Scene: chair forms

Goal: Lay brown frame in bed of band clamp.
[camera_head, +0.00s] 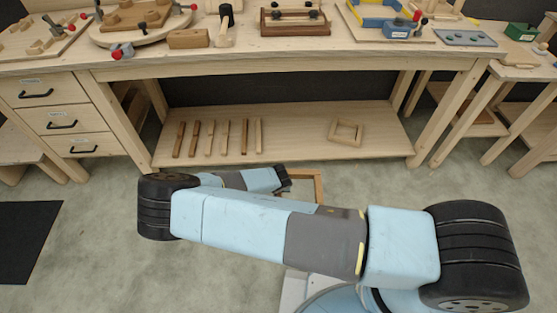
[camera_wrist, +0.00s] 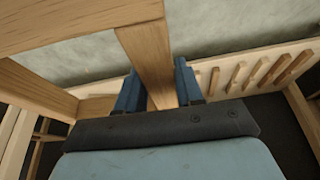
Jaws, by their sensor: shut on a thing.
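My gripper (camera_wrist: 158,88) is shut on one bar of the brown frame (camera_wrist: 150,55) in the wrist view. The frame's other bars run up and to the left of the fingers. In the head view my gripper (camera_head: 283,179) is low in front of the workbench. Part of the frame (camera_head: 318,186) shows beyond my arm, which hides the rest. A blue and yellow fixture (camera_head: 378,14) sits on a board at the bench's back right. It may be the band clamp, but I cannot tell surely; its bed is cut by the picture's top edge.
The workbench (camera_head: 250,57) holds several other fixtures, including a round board (camera_head: 130,38) at left and a brown clamp piece (camera_head: 295,26) in the middle. The lower shelf (camera_head: 290,122) bears several wooden sticks and a small square frame (camera_head: 345,132). Drawers stand at left.

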